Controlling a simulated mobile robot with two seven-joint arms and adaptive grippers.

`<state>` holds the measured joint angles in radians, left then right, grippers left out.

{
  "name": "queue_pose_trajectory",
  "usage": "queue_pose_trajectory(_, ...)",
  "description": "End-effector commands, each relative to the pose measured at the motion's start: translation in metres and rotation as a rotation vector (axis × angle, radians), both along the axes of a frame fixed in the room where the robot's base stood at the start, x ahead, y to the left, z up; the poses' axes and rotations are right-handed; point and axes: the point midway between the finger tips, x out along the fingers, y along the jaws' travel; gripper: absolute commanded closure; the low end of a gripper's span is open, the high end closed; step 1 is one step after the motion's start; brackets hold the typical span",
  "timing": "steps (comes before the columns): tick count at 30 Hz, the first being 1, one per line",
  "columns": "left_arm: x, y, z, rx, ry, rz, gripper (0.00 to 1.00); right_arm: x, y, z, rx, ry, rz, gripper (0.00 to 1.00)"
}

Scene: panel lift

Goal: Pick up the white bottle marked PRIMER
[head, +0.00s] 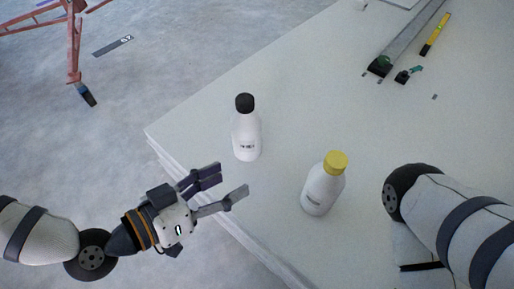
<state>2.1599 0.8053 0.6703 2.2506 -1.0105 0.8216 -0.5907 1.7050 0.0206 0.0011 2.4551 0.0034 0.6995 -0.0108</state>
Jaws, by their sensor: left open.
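Two white bottles stand upright on the pale panel stack. One white bottle with a black cap (246,138) stands near the stack's left corner. The other white bottle with a yellow cap (321,190) stands to its right and nearer to me. My right gripper is out of view.
The pale panel stack (300,100) has its edge running under my left gripper's area. A red-orange frame (72,40) stands on the floor at left.

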Motion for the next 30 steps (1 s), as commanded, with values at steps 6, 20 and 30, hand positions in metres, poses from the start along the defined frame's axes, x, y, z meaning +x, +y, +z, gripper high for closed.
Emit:
queue_pose_trajectory(6,0.085,0.038,0.006,0.023,-0.444,0.073,0.43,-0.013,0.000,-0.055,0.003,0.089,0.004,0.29)
queue_pose_trajectory(20,0.141,-0.013,0.020,0.027,-0.490,0.076,0.43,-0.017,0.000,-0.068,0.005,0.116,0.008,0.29)
queue_pose_trajectory(30,0.171,-0.048,0.027,0.028,-0.488,0.075,0.43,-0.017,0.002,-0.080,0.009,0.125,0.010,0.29)
